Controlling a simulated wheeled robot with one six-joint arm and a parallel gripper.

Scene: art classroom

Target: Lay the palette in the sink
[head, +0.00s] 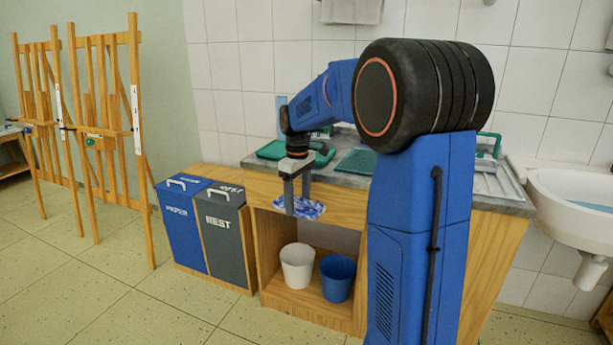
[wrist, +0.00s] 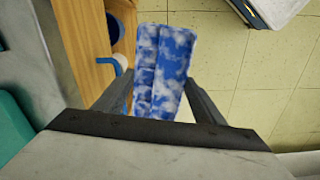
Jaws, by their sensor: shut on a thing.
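My gripper (head: 296,198) points down in front of the wooden counter cabinet. It is shut on a flat blue-and-white mottled thing (head: 311,209), held below the counter top's level. In the wrist view, this thing (wrist: 165,65) lies between the two fingers, with a lengthwise seam or fold. I cannot tell whether it is the palette. A white basin (head: 560,186) hangs on the wall at the far right, with something pale blue inside. A ribbed metal drainboard (head: 497,182) shows on the counter; my arm hides part of the counter and any sink bowl there.
Green trays (head: 270,150) lie on the grey counter top. A white bucket (head: 297,266) and a blue bucket (head: 338,279) stand on the shelf below. Blue (head: 181,222) and grey (head: 226,237) bins stand left of the cabinet, with easels (head: 107,130) beyond. The floor in front is clear.

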